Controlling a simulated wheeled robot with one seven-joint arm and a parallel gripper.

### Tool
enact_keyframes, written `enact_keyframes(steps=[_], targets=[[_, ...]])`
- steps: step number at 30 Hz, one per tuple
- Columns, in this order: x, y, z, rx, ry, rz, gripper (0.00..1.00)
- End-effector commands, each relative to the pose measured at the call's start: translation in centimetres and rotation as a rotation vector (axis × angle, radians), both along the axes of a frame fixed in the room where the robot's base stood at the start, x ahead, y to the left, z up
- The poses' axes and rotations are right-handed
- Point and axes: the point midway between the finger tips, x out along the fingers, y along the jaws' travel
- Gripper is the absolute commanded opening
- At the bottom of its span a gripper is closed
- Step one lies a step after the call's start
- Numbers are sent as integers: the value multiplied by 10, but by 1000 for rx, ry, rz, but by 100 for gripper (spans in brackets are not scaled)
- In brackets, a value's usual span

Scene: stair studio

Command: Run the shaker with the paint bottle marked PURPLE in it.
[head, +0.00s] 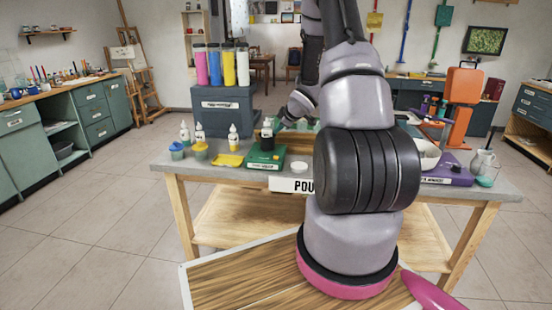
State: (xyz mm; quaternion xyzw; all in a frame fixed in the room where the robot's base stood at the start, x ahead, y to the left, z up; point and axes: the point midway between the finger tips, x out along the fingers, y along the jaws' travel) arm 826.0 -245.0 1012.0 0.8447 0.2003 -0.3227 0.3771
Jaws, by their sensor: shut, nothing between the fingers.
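A green device (281,160) with a black cup on top, which looks like the shaker, stands on the near edge of the worktable. A small white bottle (267,126) appears to stand upright in its cup. My gripper (279,124) is shut and empty, just right of and apparently behind that bottle; its fingertips are small and partly hidden, so I cannot tell whether it touches anything. Other white nozzle bottles stand to the left: one (184,132), one beside it (199,133), and one (233,138) nearer the shaker. Their labels are too small to read.
The worktable (150,163) also holds small pots (177,151), a yellow cloth (229,160) and a white disc (299,167). Behind are a dark blue box with tall colored bottles (214,68). A white jug (482,163) and orange stand (462,100) are at right. My arm hides the middle.

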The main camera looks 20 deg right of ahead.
Motion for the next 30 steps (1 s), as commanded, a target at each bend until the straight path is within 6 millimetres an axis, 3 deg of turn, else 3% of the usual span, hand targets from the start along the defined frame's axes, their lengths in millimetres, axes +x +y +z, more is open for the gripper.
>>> enact_keyframes(steps=[7, 21, 30], targets=[[0, 1, -14, 3, 3, -1, 0], [0, 0, -75, 1, 2, 0, 0], [0, 0, -88, 0, 1, -1, 0]])
